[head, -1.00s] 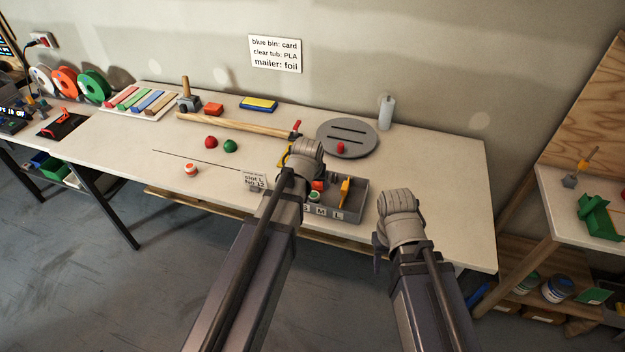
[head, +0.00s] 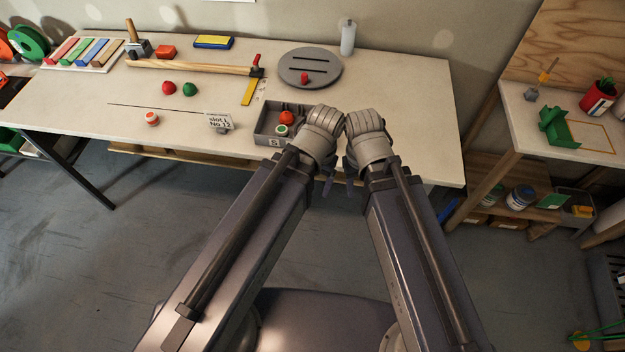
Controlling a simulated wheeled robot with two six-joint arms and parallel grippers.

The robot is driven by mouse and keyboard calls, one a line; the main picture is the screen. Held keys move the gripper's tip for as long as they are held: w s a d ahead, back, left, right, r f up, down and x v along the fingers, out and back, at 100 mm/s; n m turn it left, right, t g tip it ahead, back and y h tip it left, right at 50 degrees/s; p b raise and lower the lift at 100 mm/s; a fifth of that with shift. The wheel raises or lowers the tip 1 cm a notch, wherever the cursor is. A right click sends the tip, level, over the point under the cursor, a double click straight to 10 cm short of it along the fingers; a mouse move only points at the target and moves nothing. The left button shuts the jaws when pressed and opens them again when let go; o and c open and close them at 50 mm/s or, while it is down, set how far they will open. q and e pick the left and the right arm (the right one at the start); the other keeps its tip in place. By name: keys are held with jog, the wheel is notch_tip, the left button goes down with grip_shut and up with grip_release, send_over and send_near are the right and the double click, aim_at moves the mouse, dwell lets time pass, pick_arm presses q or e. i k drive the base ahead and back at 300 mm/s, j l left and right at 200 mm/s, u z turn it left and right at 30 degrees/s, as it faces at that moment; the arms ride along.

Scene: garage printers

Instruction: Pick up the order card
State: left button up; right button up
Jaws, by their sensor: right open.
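The order card (head: 220,121) is a small white card with black print, "slot L, No 12". It stands tilted in a small grey holder near the front edge of the workbench (head: 75,112), left of the grey sorting tray (head: 268,138). My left gripper (head: 328,187) is in front of the bench, to the right of the card and well apart from it; its jaws are mostly hidden by its own wrist. My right gripper (head: 351,190) is close beside it, also away from the card. Its jaws are open, with little of them showing.
The tray holds an orange ball (head: 286,117) and a green-and-white round piece (head: 281,130); my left wrist covers its right part. Red (head: 168,88) and green (head: 190,89) balls lie behind. A grey disc (head: 310,68) sits farther back.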

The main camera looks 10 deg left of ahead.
aim_at(221, 120)
jog(key=i+j, duration=0.1)
jog(key=j, duration=0.3)
jog(key=i+j, duration=0.15)
jog(key=j, duration=0.25)
jog(key=i+j, duration=0.1)
jog(key=j, duration=0.3)
